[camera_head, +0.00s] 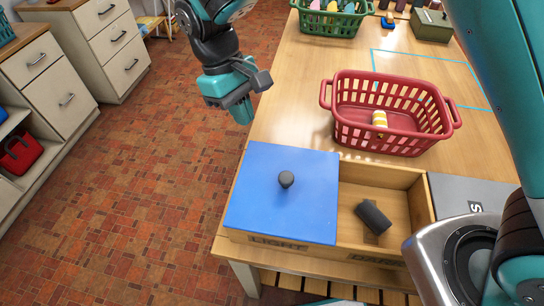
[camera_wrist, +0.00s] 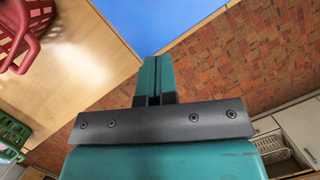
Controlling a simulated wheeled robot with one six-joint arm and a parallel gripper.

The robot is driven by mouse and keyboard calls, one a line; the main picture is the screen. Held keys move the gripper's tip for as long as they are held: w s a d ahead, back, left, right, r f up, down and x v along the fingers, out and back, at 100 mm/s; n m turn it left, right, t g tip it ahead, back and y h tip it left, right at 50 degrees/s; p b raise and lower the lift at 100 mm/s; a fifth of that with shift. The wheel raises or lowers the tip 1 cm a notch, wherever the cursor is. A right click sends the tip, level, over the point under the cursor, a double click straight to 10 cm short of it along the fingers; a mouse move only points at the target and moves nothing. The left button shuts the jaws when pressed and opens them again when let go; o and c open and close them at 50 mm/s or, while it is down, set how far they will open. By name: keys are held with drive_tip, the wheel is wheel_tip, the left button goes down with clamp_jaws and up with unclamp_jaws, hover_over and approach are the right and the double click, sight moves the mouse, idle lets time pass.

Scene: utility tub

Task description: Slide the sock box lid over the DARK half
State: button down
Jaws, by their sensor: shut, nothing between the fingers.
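The sock box (camera_head: 428,207) is a wooden box at the table's front edge, with labels on its front reading LIGHT on the left and DARK, partly hidden, on the right. Its blue lid (camera_head: 252,205) with a dark round knob (camera_head: 286,179) covers the LIGHT half. The DARK half is open and a dark rolled sock (camera_head: 373,217) lies in it. My gripper (camera_head: 241,112) is shut and empty, above and beyond the lid, near the table's left edge. In the wrist view the fingers (camera_wrist: 154,80) are together, with the blue lid (camera_wrist: 150,20) ahead of them.
A red basket (camera_head: 345,135) holding a yellow-striped item (camera_head: 379,118) stands behind the box. A grey panel (camera_head: 465,195) lies right of the box. A green basket (camera_head: 330,22) and a green box (camera_head: 432,25) stand at the back. Drawers (camera_head: 60,95) line the left; the floor between is clear.

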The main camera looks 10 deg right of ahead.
drive_tip(key=p, duration=0.4)
approach(274, 177)
drive_tip(key=f, duration=0.2)
drive_tip(key=shift+w+a+f, duration=0.25)
drive_tip(key=shift+a+f, duration=0.1)
drive_tip(key=shift+a, duration=0.05)
drive_tip(key=shift+s+d+f+p, duration=0.2)
drive_tip(key=shift+s+d+p, duration=0.25)
drive_tip(key=shift+s+d, duration=0.15)
drive_tip(key=shift+s+d+f+p, duration=0.2)
drive_tip(key=shift+s+d+p, duration=0.2)
drive_tip(key=shift+s+d, duration=0.15)
drive_tip(key=shift+s+d+f, duration=0.2)
drive_tip(key=shift+s+f, duration=0.05)
drive_tip(key=shift+s, duration=0.05)
drive_tip(key=shift+d, duration=0.1)
